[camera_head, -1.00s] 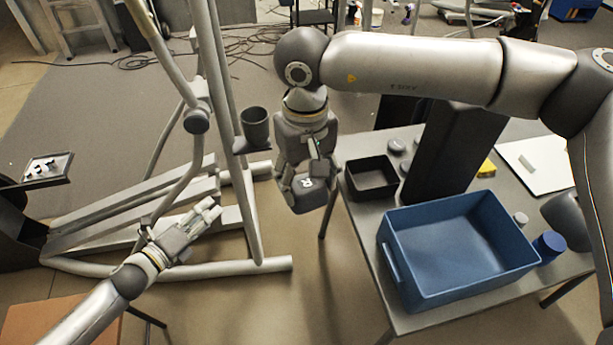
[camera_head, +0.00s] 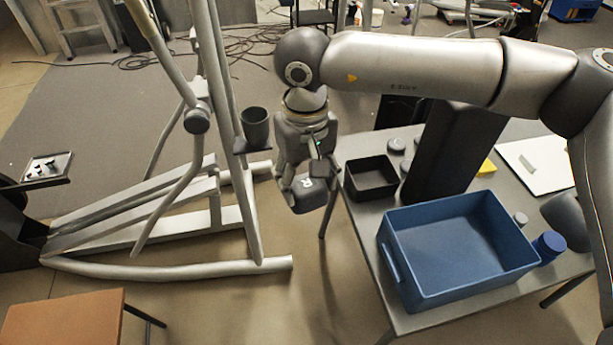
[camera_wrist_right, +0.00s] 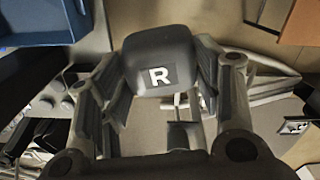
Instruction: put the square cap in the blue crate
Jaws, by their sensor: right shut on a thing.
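The square cap (camera_head: 309,194) is dark grey with rounded corners and a white label. In the right wrist view the cap (camera_wrist_right: 158,58) shows the letter R on that label. My right gripper (camera_head: 307,183) is shut on the cap and holds it in the air, left of the table. The right gripper's fingers (camera_wrist_right: 160,95) flank the cap in the wrist view. The blue crate (camera_head: 393,262) stands on the table to the right of the cap; its visible inside is empty. Its blue wall also shows in the wrist view (camera_wrist_right: 45,22). My left gripper is out of view.
A small black bin (camera_head: 371,180) stands on the grey table (camera_head: 416,318) behind the crate, beside a tall dark block (camera_head: 455,155). A blue jar (camera_head: 549,246) stands right of the crate. An elliptical machine (camera_head: 150,265) with a cup (camera_head: 254,127) stands at left.

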